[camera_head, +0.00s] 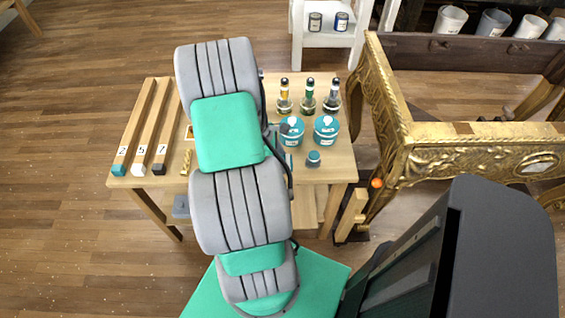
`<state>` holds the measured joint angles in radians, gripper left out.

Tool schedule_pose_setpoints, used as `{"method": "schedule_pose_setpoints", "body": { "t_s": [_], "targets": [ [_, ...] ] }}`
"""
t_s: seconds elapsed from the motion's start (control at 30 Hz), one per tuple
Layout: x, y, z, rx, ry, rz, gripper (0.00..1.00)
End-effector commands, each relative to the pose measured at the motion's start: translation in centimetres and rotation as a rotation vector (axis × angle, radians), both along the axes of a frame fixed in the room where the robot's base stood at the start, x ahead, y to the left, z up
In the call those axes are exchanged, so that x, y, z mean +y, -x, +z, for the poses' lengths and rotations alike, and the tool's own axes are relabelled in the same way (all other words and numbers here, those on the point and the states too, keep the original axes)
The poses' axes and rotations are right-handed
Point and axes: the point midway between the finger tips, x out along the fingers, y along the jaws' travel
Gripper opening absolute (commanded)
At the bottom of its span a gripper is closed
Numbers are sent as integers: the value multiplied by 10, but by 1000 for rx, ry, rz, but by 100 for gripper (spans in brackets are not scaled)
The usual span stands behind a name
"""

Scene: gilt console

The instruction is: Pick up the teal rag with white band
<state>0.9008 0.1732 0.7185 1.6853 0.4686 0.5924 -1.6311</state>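I cannot make out the teal rag with white band. My grey and teal arm reaches across the wooden table (335,170) and covers its middle. A narrow teal and pale patch (288,160) shows beside the arm's right edge, too covered to tell what it is. My gripper is not visible; the far end of the arm lies over the table's back left part.
Numbered wooden bars (136,128) lie on the table's left. Two teal-lidded tubs (326,131), several small bottles (309,96) and a small teal-topped jar (313,159) stand at right. The gilt console (440,147) stands close to the table's right side.

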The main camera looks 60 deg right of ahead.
Motion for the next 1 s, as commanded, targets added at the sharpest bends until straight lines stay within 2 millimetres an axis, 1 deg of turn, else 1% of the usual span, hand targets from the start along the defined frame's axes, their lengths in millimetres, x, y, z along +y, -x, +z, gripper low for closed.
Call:
{"method": "schedule_pose_setpoints", "body": {
  "t_s": [0.03, 0.3, 0.53, 0.67, 0.77, 0.83, 0.97, 1.0],
  "targets": [
    [0, 0, 0, 0, 0, 0, 34],
    [0, 0, 0, 0, 0, 0, 12],
    [0, 0, 1, 0, 0, 0, 12],
    [-1, 0, 8, 0, 1, 0, 12],
    [-1, -1, 21, -2, 4, 0, 12],
    [-1, -1, 35, -2, 4, -1, 12],
    [26, -9, 67, -3, 4, 5, 12],
    [35, -12, 79, -4, 6, 5, 12]
  ]
}}
